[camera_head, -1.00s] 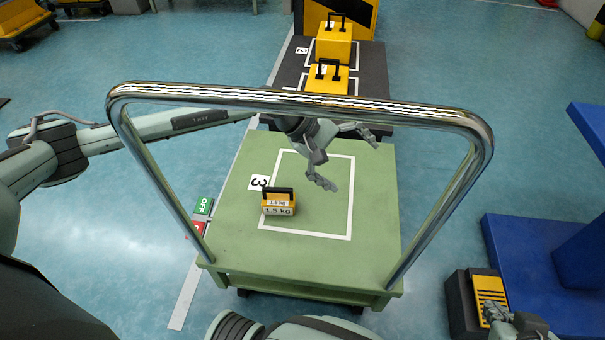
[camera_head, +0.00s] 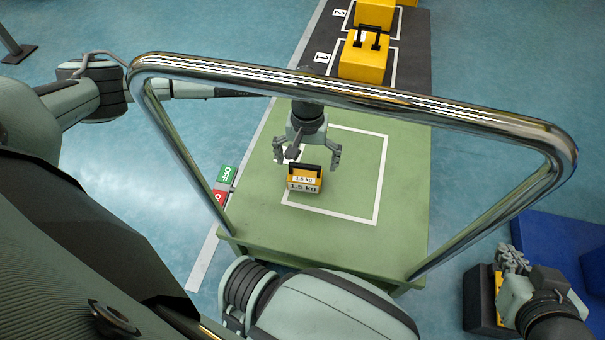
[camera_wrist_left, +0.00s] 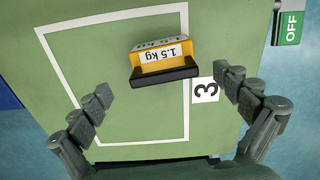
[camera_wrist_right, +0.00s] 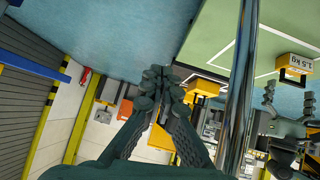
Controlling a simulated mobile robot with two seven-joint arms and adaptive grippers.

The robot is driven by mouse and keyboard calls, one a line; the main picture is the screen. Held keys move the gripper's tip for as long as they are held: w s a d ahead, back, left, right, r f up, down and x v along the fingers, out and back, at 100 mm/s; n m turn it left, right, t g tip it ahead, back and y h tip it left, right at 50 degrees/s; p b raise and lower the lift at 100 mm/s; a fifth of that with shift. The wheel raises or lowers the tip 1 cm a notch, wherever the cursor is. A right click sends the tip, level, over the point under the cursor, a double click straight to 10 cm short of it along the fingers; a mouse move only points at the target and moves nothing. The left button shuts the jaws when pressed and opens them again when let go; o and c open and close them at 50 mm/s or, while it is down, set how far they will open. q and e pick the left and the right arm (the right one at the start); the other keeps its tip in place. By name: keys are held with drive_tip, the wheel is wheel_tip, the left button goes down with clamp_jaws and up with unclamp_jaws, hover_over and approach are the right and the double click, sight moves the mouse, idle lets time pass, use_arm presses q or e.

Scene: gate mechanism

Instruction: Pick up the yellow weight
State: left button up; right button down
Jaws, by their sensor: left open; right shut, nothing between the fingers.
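The yellow weight (camera_head: 304,184), marked 1.5 kg and with a black handle, sits on the green cart top (camera_head: 400,235) near the white outline's left side. It also shows in the left wrist view (camera_wrist_left: 163,58), its handle towards the gripper, and at the right of the right wrist view (camera_wrist_right: 292,62). My left gripper (camera_head: 307,158) is open above and just behind the weight, its fingers spread to either side and apart from it. In the left wrist view nothing is between its fingertips (camera_wrist_left: 168,88). My right gripper (camera_head: 510,258) is shut and empty at the lower right, away from the cart.
The cart's chrome handle bar (camera_head: 350,88) arches between the camera and the cart top. A floor box with OFF on green (camera_head: 227,174) lies left of the cart. Bigger yellow weights (camera_head: 363,60) stand on a dark platform behind. A blue structure (camera_head: 560,245) is at the right.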

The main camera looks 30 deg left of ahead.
sight(306, 174)
use_arm(q)
wheel_tip(306, 174, down, 6)
drive_tip(key=shift+a+r, duration=0.15)
drive_tip(key=shift+f, duration=0.3)
use_arm(e)
drive_tip(key=shift+w+a+r+t+y, duration=0.4)
drive_tip(key=shift+w+a+r, duration=0.25)
drive_tip(key=shift+a+r, duration=0.15)
use_arm(q)
drive_tip(key=shift+c, duration=0.2)
drive_tip(key=c, duration=1.7)
drive_tip(key=shift+w+r, duration=0.15)
drive_tip(key=shift+c, duration=0.9)
